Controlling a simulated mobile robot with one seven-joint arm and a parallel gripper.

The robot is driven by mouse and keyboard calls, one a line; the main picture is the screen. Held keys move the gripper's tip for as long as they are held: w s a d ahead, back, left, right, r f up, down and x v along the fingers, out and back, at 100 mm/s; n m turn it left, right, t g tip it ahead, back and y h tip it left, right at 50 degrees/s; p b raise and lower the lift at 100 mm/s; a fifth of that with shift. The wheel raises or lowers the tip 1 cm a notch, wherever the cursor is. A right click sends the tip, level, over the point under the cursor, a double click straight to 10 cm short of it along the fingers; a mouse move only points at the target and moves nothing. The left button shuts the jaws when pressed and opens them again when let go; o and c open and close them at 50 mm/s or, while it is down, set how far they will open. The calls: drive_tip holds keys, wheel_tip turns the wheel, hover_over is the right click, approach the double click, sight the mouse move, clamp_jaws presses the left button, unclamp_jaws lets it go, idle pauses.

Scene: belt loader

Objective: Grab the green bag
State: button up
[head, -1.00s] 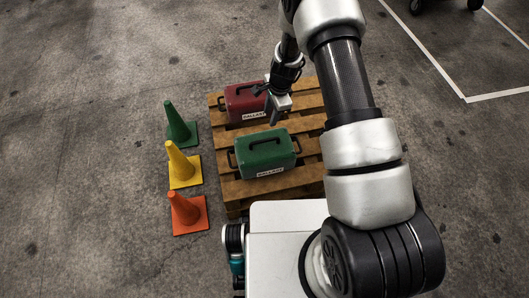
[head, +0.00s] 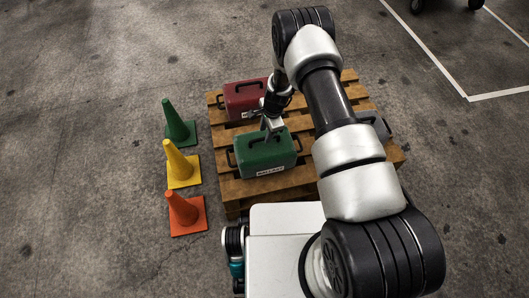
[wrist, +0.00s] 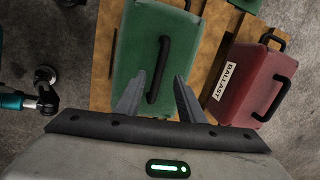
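The green bag (head: 262,154) is a boxy case with a black top handle, side handles and a white label on its front. It stands upright on the wooden pallet (head: 236,190). In the wrist view the green bag (wrist: 143,40) fills the upper middle, its handle running lengthwise. My gripper (head: 271,130) is over the top of the bag in the head view. In the wrist view my gripper (wrist: 161,76) is open, its two fingers apart with the near part of the handle appearing between them. Whether the fingers touch the bag cannot be told.
A red bag (head: 241,99) labelled BALLAST stands behind the green one on the pallet. A grey case (head: 376,124) is partly hidden behind my arm at the pallet's right. Green (head: 178,124), yellow (head: 180,166) and orange (head: 183,210) cones stand left of the pallet.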

sight(265, 149)
wheel_tip(265, 149, down, 3)
drive_tip(key=shift+a+f+b, duration=0.1)
drive_tip(key=shift+a+b, duration=0.05)
drive_tip(key=shift+b, duration=0.15)
clamp_jaws()
idle(1.1)
drive_tip(key=shift+w+r, duration=0.15)
drive_tip(key=shift+r, duration=0.05)
